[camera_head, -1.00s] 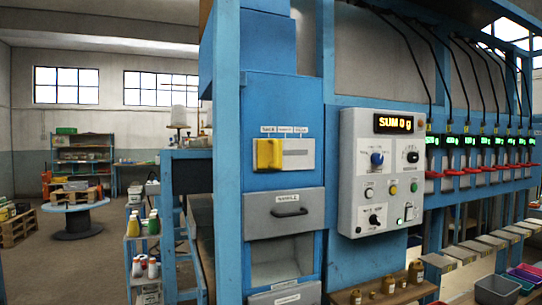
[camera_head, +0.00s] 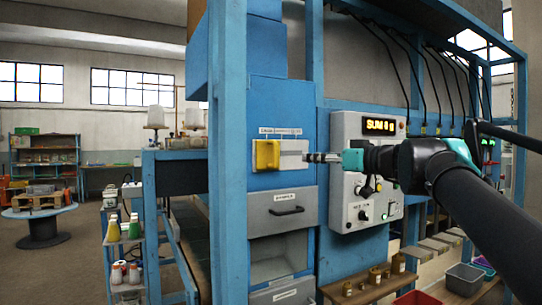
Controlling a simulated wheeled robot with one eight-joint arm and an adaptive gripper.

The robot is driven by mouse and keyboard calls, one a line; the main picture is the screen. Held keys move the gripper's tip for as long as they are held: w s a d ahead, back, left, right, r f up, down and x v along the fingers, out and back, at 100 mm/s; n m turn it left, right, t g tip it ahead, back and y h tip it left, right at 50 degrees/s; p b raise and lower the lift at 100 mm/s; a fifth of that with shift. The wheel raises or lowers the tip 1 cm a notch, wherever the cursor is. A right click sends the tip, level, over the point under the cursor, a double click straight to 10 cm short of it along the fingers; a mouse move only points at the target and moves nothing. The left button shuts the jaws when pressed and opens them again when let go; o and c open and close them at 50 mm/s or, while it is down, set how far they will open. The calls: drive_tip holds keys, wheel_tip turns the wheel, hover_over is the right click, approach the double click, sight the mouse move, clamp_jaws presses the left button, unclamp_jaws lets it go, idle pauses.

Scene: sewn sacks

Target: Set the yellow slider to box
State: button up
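The yellow slider (camera_head: 267,155) sits at the left end of its grey plate (camera_head: 291,154) on the blue machine front. A small label strip with several words (camera_head: 281,132) runs above the plate; its words are too small to read surely. My gripper (camera_head: 308,157) reaches in from the right at slider height, with its fingertips near the plate's right end and apart from the slider. The fingers look close together and are seen edge-on, so I cannot tell whether they are open or shut. I see nothing held in them.
A grey drawer (camera_head: 282,211) with a black handle is below the plate. The control panel (camera_head: 349,129) is partly hidden behind my arm. Small brown bottles (camera_head: 374,276) stand on a wooden shelf at lower right. Bottles (camera_head: 114,229) stand on a rack at left.

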sight(275, 162)
drive_tip(key=x, duration=1.7)
drive_tip(key=shift+w+a+r, duration=0.1)
drive_tip(key=shift+a+r, duration=0.1)
drive_tip(key=shift+r, duration=0.2)
clamp_jaws()
